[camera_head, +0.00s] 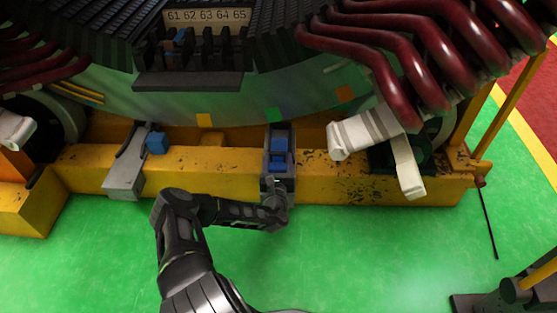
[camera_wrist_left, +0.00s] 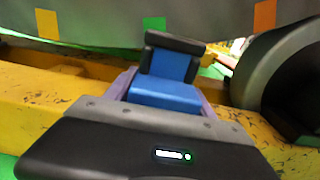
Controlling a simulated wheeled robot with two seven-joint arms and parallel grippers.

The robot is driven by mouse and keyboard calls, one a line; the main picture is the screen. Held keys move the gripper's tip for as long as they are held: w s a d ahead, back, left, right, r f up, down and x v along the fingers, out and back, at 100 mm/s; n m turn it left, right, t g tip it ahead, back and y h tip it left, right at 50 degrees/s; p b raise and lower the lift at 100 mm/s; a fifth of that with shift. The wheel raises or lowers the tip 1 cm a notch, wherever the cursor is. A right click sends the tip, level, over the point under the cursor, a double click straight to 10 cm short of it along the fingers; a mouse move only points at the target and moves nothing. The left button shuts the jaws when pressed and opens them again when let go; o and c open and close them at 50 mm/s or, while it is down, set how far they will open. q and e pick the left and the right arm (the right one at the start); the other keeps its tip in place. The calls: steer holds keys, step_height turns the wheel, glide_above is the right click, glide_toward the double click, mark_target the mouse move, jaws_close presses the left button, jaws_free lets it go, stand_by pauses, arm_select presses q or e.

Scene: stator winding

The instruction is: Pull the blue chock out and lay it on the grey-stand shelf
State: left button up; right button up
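A blue chock (camera_head: 278,158) sits in a dark grey bracket (camera_head: 267,141) on the yellow beam, below the big round stator. In the left wrist view the blue chock (camera_wrist_left: 165,95) has an upright blue back with a black top piece and stands between grey-purple side walls (camera_wrist_left: 121,84). My left gripper (camera_head: 276,190) is at the front end of this bracket, low and close to the chock. Its fingers are too dark and small to tell open from shut. A second blue block (camera_head: 156,143) is beside a light grey sloping stand (camera_head: 124,176) further left. My right gripper is out of view.
The yellow beam (camera_head: 220,180) runs across under the stator (camera_head: 240,110). Dark red coils (camera_head: 420,60) and white-wrapped leads (camera_head: 370,132) hang at the right. A dark post base (camera_head: 475,303) stands at lower right. The green floor in front is mostly clear.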

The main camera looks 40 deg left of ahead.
arm_select(q)
steer(key=o, duration=0.3)
steer(key=shift+s, duration=0.1)
steer(key=p+v, duration=0.3)
steer(key=v, duration=0.3)
steer(key=shift+s+d+r, duration=0.1)
steer(key=shift+s+d, duration=0.05)
steer(key=shift+s, duration=0.1)
steer(key=shift+s+d+p, duration=0.35)
steer(key=shift+s, duration=0.05)
